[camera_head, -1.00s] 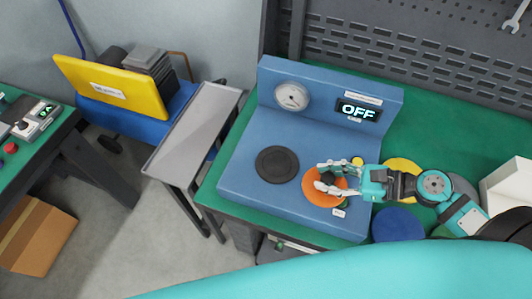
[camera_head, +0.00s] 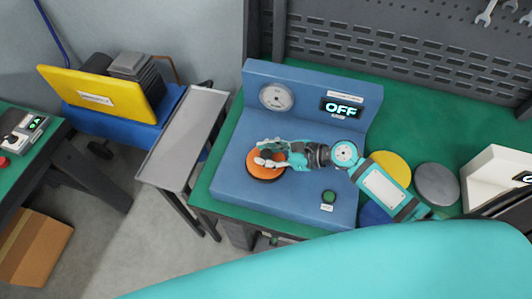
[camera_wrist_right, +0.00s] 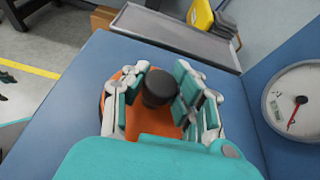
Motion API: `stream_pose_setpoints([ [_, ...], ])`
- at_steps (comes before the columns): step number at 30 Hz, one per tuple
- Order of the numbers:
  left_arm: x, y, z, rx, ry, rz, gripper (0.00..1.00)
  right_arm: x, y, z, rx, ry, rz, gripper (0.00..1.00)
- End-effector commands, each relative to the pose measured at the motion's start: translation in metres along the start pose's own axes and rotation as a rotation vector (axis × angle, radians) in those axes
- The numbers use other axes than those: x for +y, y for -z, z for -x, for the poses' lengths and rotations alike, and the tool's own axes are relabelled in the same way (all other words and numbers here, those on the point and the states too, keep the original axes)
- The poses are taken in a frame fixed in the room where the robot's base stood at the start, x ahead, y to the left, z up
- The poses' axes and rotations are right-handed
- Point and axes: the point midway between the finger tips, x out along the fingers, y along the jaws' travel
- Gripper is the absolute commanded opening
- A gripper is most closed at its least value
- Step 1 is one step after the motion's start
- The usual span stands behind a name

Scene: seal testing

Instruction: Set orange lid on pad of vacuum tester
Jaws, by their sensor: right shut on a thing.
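The orange lid (camera_head: 257,171) is over the dark round pad of the blue vacuum tester (camera_head: 232,187). Only a dark rim of the pad (camera_head: 266,181) shows under the lid; I cannot tell whether the two touch. My right gripper (camera_head: 268,154) is shut on the lid's black knob. In the right wrist view, the gripper's fingers (camera_wrist_right: 156,92) stand on both sides of the knob (camera_wrist_right: 158,87), with the orange lid (camera_wrist_right: 114,100) below it. My left gripper is not in view.
The tester has a gauge (camera_head: 276,97), a display (camera_head: 342,107) reading OFF and a green button (camera_head: 328,196). A yellow disc (camera_head: 391,167), a grey disc (camera_head: 437,184) and a blue disc (camera_head: 373,214) lie right of it. A grey tray table (camera_head: 188,132) stands left.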

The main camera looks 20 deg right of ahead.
Motion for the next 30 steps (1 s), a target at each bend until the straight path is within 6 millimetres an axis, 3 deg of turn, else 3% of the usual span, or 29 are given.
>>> stream_pose_setpoints([
  [11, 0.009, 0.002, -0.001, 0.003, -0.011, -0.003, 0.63, 0.0, 0.005, -0.003, -0.004, 0.002, 0.002, 0.0],
  [12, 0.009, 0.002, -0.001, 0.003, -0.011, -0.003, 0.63, 0.0, 0.007, -0.003, -0.002, 0.001, 0.001, 0.26],
  [17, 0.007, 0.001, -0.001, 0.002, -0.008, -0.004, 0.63, 0.0, 0.006, -0.003, -0.002, 0.001, 0.001, 0.47],
  [26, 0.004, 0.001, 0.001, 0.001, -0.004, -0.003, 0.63, 0.0, 0.004, -0.002, -0.002, 0.002, 0.002, 0.48],
  [30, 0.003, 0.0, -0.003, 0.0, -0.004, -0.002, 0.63, -0.001, 0.007, 0.011, 0.0, 0.003, 0.001, 0.48],
])
